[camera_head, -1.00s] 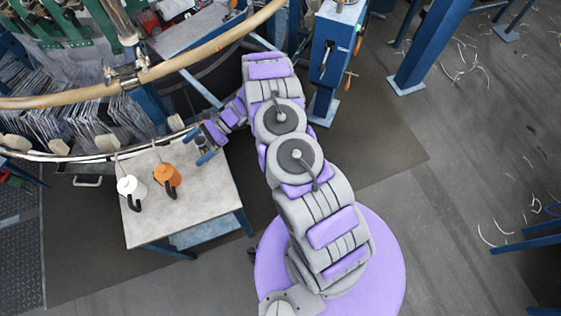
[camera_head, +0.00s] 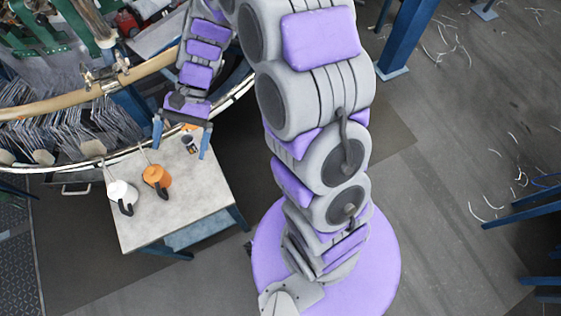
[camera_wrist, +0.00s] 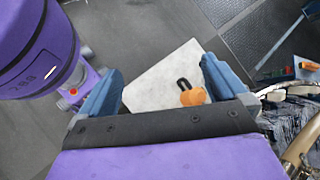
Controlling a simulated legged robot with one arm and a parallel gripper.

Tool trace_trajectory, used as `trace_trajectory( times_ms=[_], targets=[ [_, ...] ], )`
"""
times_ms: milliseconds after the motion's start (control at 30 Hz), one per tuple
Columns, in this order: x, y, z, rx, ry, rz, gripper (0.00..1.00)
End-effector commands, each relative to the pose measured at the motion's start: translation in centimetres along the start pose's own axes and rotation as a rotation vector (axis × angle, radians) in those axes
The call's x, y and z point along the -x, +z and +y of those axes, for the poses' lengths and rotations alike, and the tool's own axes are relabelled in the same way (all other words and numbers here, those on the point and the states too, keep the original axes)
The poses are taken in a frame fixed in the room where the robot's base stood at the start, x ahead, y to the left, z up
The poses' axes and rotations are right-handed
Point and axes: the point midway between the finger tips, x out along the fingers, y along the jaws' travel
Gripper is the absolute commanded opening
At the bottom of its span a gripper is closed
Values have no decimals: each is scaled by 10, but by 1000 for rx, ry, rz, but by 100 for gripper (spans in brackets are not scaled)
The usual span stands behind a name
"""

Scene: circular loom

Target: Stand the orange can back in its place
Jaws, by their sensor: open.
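The orange can (camera_head: 157,176), with a black curved handle and thin spout, is on the small grey table, apart from the gripper. It also shows in the wrist view (camera_wrist: 193,97), seen between the fingers but beyond them. I cannot tell whether it stands fully upright. My gripper (camera_head: 181,141) is open above the table's back right corner, to the right of the can. A small dark and orange patch or object (camera_head: 189,145) shows between the fingers in the head view, partly hidden; I cannot tell what it is.
A white can (camera_head: 122,194) with a black handle stands left of the orange can. The table (camera_head: 185,212) is bare towards its front. The loom's curved rail (camera_head: 60,165) passes along the table's back edge. A blue post (camera_head: 405,40) stands at the right.

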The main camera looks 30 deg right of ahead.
Motion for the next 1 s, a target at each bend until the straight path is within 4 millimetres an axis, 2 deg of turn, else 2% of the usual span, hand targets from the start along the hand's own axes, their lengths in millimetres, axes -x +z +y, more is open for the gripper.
trace_trajectory(
  times_ms=[33,200,500,800,1000],
  targets=[
    [6,14,7,33,27,28,99],
    [20,52,38,132,135,112,99],
    [41,109,104,275,328,270,99],
    [57,150,174,368,512,423,99],
    [62,163,203,392,584,474,99]
  ],
)
